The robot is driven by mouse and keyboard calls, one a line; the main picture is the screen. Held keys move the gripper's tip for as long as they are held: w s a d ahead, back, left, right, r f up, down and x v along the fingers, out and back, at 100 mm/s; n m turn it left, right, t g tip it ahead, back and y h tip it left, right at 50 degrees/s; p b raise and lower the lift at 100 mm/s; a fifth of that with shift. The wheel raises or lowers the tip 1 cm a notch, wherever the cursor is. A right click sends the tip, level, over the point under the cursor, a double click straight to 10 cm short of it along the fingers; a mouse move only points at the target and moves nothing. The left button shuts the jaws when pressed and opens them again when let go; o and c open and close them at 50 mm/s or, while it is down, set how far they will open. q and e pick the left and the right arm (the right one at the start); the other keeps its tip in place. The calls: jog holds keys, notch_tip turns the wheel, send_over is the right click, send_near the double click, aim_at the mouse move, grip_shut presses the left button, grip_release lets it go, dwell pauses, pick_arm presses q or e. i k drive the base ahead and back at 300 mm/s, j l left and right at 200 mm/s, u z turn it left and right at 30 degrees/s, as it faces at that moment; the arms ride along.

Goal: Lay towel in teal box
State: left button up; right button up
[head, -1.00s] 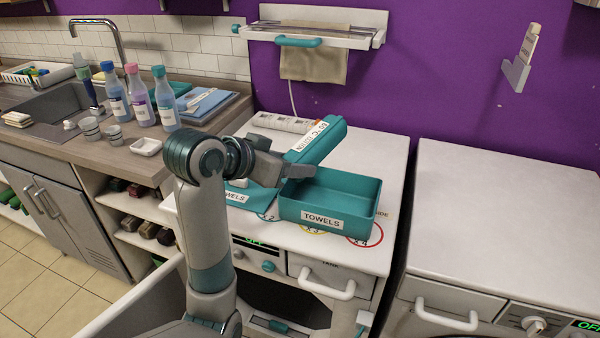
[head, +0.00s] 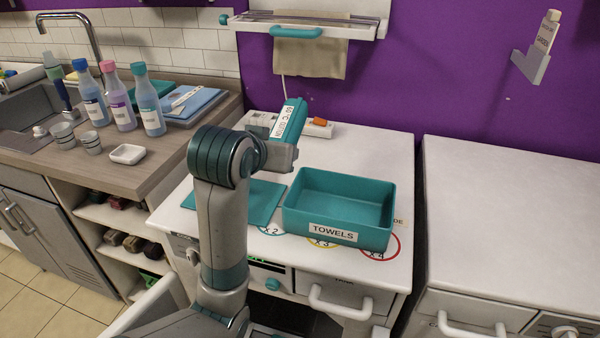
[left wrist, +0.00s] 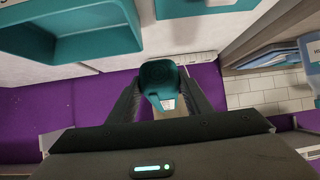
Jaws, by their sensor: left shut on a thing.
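The teal box (head: 307,222), labelled TOWELS, stands open on the white worktop. Its visible inside looks empty. It also shows at the upper left of the left wrist view (left wrist: 62,52). My left gripper (head: 288,152) is behind and to the left of the box. In the left wrist view the bundle (left wrist: 163,84) sits between the two fingers, clear of the box. My own arm hides part of the worktop. My right gripper is not in view.
A flat teal panel (head: 258,199) lies left of the box. A power strip with an orange switch (head: 320,121) is behind. A beige cloth (head: 310,58) hangs from the wall rack (head: 350,27). Bottles and cups stand left. The right white top (head: 520,220) is clear.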

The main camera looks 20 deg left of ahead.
aim_at(340, 207)
jog(key=k+l+z, duration=0.15)
jog(key=l, duration=0.25)
jog(key=k+l+z, duration=0.2)
jog(key=l, duration=0.25)
jog(key=l+z, duration=0.15)
jog(key=l, duration=0.25)
